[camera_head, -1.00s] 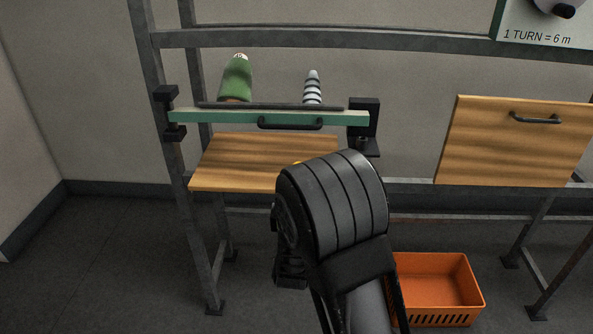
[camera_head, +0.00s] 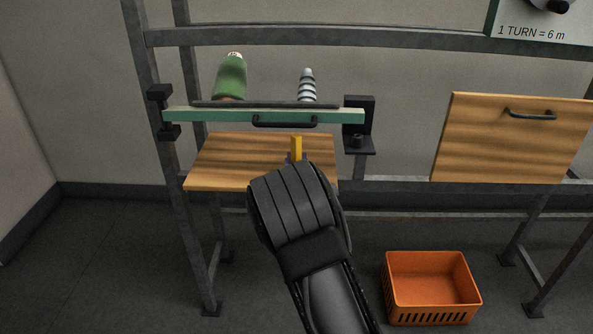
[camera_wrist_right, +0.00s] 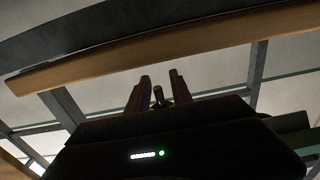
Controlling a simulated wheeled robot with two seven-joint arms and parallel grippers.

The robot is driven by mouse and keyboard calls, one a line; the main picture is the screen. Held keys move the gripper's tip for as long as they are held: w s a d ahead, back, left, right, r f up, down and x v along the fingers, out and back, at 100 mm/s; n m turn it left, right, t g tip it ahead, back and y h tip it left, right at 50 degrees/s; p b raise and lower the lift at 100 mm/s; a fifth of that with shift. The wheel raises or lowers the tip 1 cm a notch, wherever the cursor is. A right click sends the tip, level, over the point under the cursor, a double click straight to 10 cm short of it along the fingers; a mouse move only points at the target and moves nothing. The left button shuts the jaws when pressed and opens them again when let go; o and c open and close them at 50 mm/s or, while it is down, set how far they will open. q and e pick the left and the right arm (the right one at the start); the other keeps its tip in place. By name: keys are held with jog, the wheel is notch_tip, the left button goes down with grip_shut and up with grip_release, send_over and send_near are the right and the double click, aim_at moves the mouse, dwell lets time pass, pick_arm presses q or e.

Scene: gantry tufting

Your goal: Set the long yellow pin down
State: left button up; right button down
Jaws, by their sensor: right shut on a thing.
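The long yellow pin (camera_head: 296,146) stands roughly upright in the head view, in front of the wooden board on the left. Its lower part is hidden behind my right wrist. My right gripper (camera_head: 295,159) is shut on it; the fingers are mostly hidden by the wrist. In the right wrist view my right gripper (camera_wrist_right: 159,88) points up, with a small dark thing (camera_wrist_right: 158,96) between its fingers. I cannot tell from this view what part that is. My left gripper is not in view.
A wooden board (camera_head: 225,160) lies in the frame below a green bar (camera_head: 220,116) with a handle. A green cone (camera_head: 231,78) and a striped cone (camera_head: 307,86) stand behind the bar. A black bracket (camera_head: 359,120) is at its right end. An orange crate (camera_head: 432,312) is on the floor.

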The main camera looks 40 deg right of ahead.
jog(key=shift+f, duration=1.6)
jog(key=shift+f+b, duration=0.2)
jog(key=shift+b, duration=0.15)
jog(key=c, duration=1.1)
grip_release()
jog(key=shift+r, duration=0.1)
jog(key=shift+r+p, duration=0.25)
jog(key=shift+p, duration=0.1)
jog(key=v, duration=1.2)
jog(key=shift+a+f, duration=0.1)
jog(key=shift+f, duration=0.05)
